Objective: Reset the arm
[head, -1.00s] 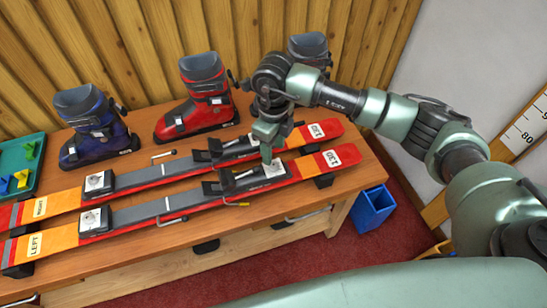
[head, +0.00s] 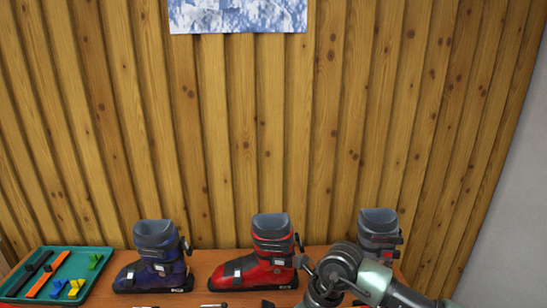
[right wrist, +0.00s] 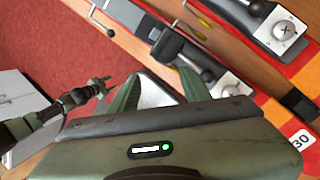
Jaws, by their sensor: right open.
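My right arm (head: 375,280) shows at the lower right of the head view, in front of the bench's right end. Its gripper is below the frame there. In the right wrist view my right gripper (right wrist: 161,88) has its two green fingers spread apart, with nothing held between them. Beyond the fingers are the ski bindings (right wrist: 185,58) and the red carpet (right wrist: 60,45). The gripper appears apart from the skis.
A blue boot (head: 155,262), a red boot (head: 262,265) and a grey boot (head: 378,230) stand along the back of the bench. A green tray (head: 20,290) with several coloured pieces is at left. Wooden wall (head: 230,130) rises behind. A ski end marked 30 (right wrist: 300,140) is near my right gripper.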

